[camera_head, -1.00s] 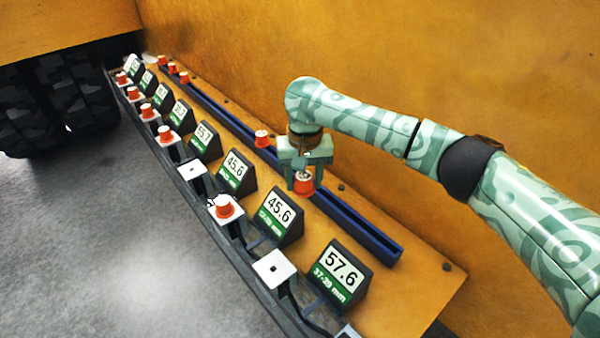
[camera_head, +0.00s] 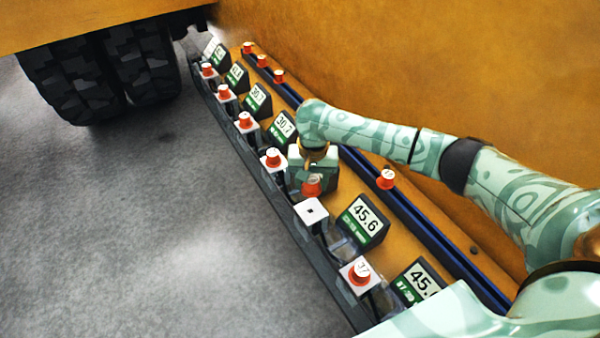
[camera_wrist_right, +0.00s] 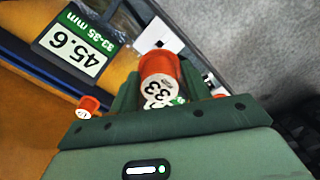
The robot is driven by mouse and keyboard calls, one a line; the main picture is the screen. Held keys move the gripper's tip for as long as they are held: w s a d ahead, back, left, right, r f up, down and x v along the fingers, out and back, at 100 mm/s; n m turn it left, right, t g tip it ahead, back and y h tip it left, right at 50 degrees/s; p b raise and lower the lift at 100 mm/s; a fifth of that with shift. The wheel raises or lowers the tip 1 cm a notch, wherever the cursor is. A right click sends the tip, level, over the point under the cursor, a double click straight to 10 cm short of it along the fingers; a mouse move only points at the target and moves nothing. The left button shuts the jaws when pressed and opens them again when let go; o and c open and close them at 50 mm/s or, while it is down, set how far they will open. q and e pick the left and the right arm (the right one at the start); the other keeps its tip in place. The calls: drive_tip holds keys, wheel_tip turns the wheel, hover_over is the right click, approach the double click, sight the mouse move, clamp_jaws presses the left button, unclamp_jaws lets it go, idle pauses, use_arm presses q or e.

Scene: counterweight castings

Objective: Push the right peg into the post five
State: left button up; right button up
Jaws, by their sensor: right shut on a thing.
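My right gripper (camera_head: 311,180) is shut on an orange peg (camera_head: 312,188), which also shows in the right wrist view (camera_wrist_right: 160,72) with a white end marked 33. The peg is held just behind and above an empty post (camera_head: 311,212) with a white square top and a small dark hole. That post top also shows beyond the peg in the wrist view (camera_wrist_right: 160,35). The peg appears apart from the hole; its lower end is hidden. My left gripper is not in view.
Neighbouring posts carry seated orange pegs, one nearer (camera_head: 359,275) and one farther (camera_head: 272,158). A blue rail (camera_head: 420,222) behind the displays holds a loose peg (camera_head: 386,179) and several others at the far end. Open grey floor (camera_head: 130,230) lies to the left, with large tyres (camera_head: 105,75).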

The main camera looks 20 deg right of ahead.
sight(311, 195)
drive_tip(key=shift+w, duration=0.1)
drive_tip(key=shift+r, duration=0.1)
drive_tip(key=shift+r+p, duration=0.15)
drive_tip(key=shift+p, duration=1)
use_arm(q)
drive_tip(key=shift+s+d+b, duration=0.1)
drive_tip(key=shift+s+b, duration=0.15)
drive_tip(key=shift+b, duration=1)
use_arm(e)
drive_tip(key=shift+f, duration=3.05)
use_arm(q)
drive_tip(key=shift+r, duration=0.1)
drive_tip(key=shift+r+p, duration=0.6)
drive_tip(key=shift+p, duration=0.15)
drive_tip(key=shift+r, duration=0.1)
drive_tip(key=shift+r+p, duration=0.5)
drive_tip(key=shift+p, duration=0.05)
